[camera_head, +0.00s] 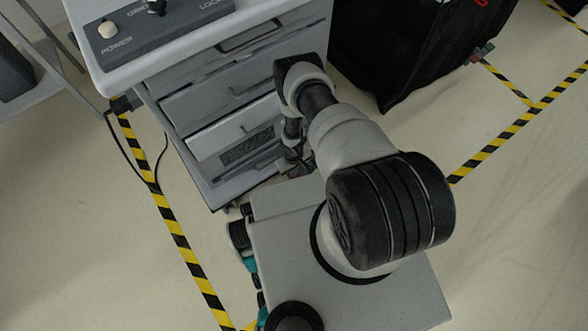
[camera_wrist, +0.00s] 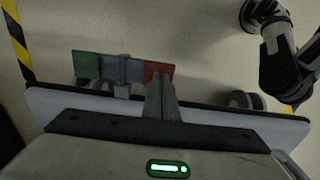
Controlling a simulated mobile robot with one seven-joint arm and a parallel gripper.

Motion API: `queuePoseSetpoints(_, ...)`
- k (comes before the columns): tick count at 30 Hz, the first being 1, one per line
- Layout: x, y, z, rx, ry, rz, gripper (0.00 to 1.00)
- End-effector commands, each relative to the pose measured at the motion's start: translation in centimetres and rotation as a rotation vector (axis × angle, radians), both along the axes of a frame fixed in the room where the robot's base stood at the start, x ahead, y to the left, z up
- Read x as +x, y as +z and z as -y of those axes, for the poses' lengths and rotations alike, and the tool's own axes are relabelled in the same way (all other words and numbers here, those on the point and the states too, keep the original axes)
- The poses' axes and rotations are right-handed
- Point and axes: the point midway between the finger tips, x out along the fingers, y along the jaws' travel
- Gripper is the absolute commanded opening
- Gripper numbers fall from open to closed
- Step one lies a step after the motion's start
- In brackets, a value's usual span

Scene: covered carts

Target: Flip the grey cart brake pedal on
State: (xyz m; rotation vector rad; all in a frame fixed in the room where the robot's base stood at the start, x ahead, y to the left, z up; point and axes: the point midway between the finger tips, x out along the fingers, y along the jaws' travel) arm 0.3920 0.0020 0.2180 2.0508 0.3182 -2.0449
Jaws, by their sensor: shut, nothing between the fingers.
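The brake pedal (camera_wrist: 122,70) shows in the wrist view as a flat bar with a green left end, a grey middle and a red right end. It sits low over the floor, on a grey bracket. My gripper (camera_wrist: 160,78) is shut and empty, its fingertips overlapping the red end in the picture. I cannot tell whether they touch it. In the head view my gripper (camera_head: 293,163) is low in front of the grey cart (camera_head: 205,112), near its bottom drawer. The pedal is hidden there.
A dark caster wheel (camera_wrist: 243,100) shows right of the pedal. A black covered cart (camera_head: 385,50) stands to the right of the grey cart. Yellow-black floor tape (camera_head: 168,215) runs along the left. A dark cable (camera_head: 150,170) hangs at the cart's left side. Open floor lies at left and right.

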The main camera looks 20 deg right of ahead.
Motion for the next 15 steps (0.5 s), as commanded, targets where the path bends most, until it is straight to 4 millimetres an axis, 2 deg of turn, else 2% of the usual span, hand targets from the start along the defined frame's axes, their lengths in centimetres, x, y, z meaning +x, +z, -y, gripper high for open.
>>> queuePoseSetpoints(15,-0.2,-1.8,-0.5,-0.017,-0.002,0.006,0.0)
